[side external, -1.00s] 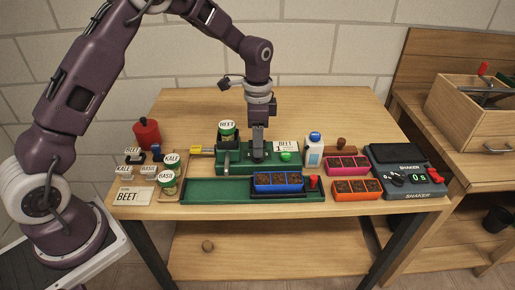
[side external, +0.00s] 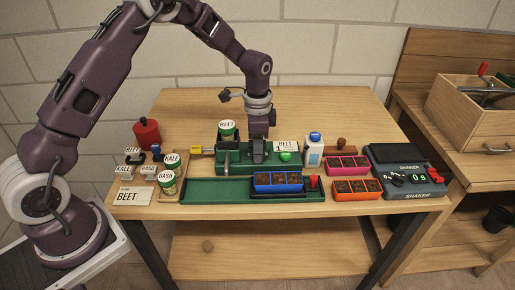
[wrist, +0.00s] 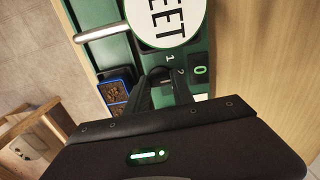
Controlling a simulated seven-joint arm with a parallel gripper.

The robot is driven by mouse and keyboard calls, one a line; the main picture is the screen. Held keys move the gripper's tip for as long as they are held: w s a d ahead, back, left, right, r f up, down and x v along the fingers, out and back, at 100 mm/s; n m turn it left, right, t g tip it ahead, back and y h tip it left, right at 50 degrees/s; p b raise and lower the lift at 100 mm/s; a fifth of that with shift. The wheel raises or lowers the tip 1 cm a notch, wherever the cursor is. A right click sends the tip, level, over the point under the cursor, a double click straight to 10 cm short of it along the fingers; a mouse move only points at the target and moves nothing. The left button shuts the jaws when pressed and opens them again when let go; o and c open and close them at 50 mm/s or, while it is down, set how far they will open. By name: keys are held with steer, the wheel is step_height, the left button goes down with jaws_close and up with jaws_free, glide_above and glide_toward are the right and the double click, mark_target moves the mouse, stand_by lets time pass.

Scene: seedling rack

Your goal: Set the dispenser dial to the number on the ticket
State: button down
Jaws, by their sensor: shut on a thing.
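The green dispenser (side external: 235,168) stands at the middle of the table with a jar labelled BEET (side external: 227,128) upright on it. A white card reading BEET and what looks like 1 (side external: 286,146) is on the dispenser, right of my gripper. Another card reading BEET (side external: 131,197) lies at the table's front left; its small print is unreadable. My gripper (side external: 258,157) points down at the dispenser, shut on the dial. In the wrist view, the digits 1, 2 and 0 show beside my fingers (wrist: 165,85); the dial (wrist: 160,72) is mostly hidden between them, and its setting cannot be read.
A blue seed tray (side external: 278,181) sits on the green track in front. A white bottle (side external: 313,153), pink tray (side external: 347,165), orange tray (side external: 357,189) and shaker (side external: 405,178) stand right. Several labelled jars and a red canister (side external: 147,134) stand left. The table's back is clear.

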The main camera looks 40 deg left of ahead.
steer(key=n, duration=0.4)
steer(key=shift+n, duration=0.4)
steer(key=n, duration=0.4)
steer(key=shift+n, duration=0.4)
steer(key=c, duration=1.1)
jaws_free()
step_height(320, 180, up, 7)
steer(key=shift+r, duration=0.1)
